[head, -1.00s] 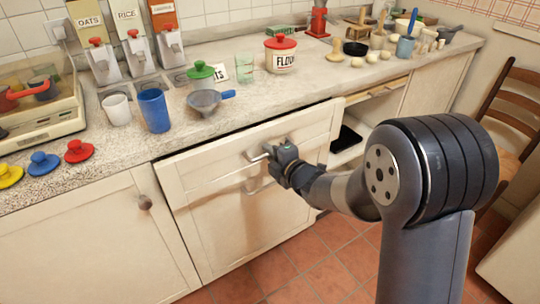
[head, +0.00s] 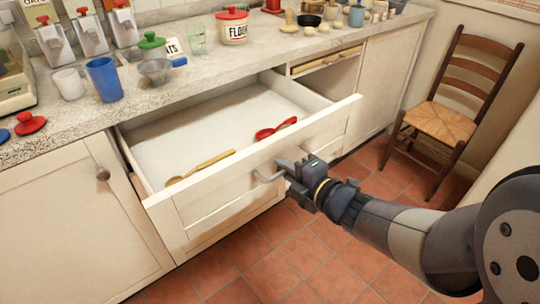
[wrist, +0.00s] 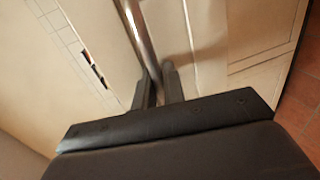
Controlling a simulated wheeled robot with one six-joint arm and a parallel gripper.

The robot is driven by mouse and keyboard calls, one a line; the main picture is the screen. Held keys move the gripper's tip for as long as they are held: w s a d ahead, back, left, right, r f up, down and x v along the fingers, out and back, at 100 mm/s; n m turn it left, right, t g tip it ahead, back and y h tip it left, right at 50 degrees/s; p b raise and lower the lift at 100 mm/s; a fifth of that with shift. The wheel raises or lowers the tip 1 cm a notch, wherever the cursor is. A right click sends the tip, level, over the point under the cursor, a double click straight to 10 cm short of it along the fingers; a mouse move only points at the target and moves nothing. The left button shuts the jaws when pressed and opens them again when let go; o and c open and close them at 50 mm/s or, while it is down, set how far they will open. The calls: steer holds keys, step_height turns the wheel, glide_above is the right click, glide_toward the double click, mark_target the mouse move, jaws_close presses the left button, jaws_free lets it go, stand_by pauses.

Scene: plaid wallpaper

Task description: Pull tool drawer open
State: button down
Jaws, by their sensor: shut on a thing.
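The tool drawer (head: 215,205) stands well out from the counter, with its white floor showing. Inside lie a wooden spoon (head: 203,166) at the left and a red utensil (head: 276,128) towards the right. My gripper (head: 284,170) is at the drawer's front, shut on the metal handle (head: 266,177). In the wrist view the two fingers (wrist: 159,88) close around the handle bar (wrist: 140,40), and the drawer front fills much of the picture.
A wooden chair (head: 440,120) stands at the right. The tiled floor (head: 300,255) in front is clear.

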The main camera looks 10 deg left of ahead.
steer(key=shift+f+v, duration=0.15)
steer(key=shift+v, duration=0.65)
steer(key=shift+f+v, duration=0.2)
steer(key=shift+v, duration=0.6)
steer(key=c, duration=1.6)
jaws_free()
steer(key=shift+o, duration=0.2)
steer(key=shift+s+d, duration=0.1)
steer(key=p+v, duration=0.3)
steer(key=v, duration=0.7)
steer(key=shift+s+d, duration=0.2)
steer(key=shift+d, duration=0.05)
steer(key=shift+w+a, duration=0.1)
steer(key=shift+a, duration=0.05)
steer(key=b+x, duration=0.3)
steer(key=x, duration=0.7)
steer(key=shift+w+a, duration=0.2)
